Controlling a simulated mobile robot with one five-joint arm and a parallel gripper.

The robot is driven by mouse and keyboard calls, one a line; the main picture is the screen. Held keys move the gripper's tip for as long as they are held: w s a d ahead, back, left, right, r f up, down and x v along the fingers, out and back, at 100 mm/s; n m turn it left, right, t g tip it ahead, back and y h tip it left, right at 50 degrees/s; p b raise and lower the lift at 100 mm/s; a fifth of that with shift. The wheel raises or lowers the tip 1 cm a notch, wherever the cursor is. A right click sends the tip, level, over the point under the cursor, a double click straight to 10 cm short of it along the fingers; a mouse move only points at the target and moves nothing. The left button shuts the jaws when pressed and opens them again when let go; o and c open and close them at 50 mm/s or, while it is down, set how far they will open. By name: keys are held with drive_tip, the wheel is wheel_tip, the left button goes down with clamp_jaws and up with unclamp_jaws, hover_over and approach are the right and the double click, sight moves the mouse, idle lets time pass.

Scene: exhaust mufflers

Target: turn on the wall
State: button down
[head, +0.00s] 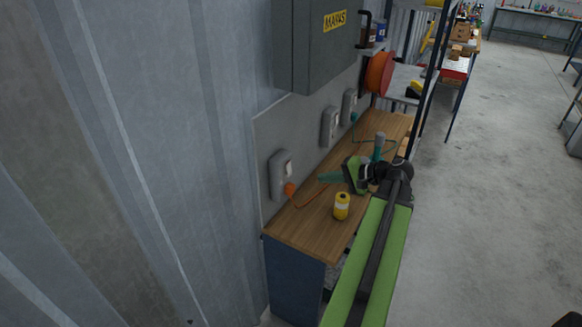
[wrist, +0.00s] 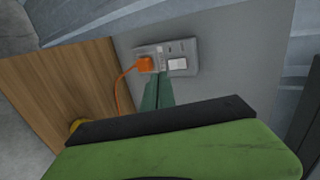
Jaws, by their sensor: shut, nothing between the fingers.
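A grey wall socket (head: 277,178) with a pale rocker switch (head: 288,168) is on the backboard at the near end of the bench. An orange plug (head: 289,189) sits in its lower part. In the wrist view the same socket (wrist: 190,50) shows the orange plug (wrist: 145,64) beside the white switch (wrist: 177,65). My gripper (head: 322,178) is shut and empty, its teal fingers pointing at the wall over the bench, apart from the socket in the head view. In the wrist view the shut fingers (wrist: 158,90) overlap the area just below the socket. Whether the switch is on or off cannot be told.
Two more wall sockets (head: 328,126) (head: 349,103) are farther along the backboard. A yellow can (head: 341,206) stands on the wooden bench (head: 300,228) below my arm. A grey metal cabinet (head: 315,45) hangs above. Open floor (head: 480,200) lies to the right.

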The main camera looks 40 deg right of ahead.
drive_tip(key=shift+s+d+r+m+t+h, duration=0.15)
drive_tip(key=shift+s+d+r, duration=0.2)
drive_tip(key=shift+d, duration=0.15)
drive_tip(key=shift+s+d+r+m+t+h, duration=0.15)
drive_tip(key=shift+s+d+r, duration=0.05)
drive_tip(key=shift+s+d, duration=0.2)
drive_tip(key=shift+w, duration=0.1)
drive_tip(key=b, duration=0.4)
approach(289, 168)
wheel_tip(289, 168, down, 5)
drive_tip(key=w, duration=0.3)
drive_tip(key=w+a, duration=0.1)
drive_tip(key=w, duration=0.1)
drive_tip(key=shift+w+r, duration=0.1)
drive_tip(key=shift+w, duration=0.2)
drive_tip(key=shift+a+b, duration=0.15)
drive_tip(key=shift+b, duration=0.2)
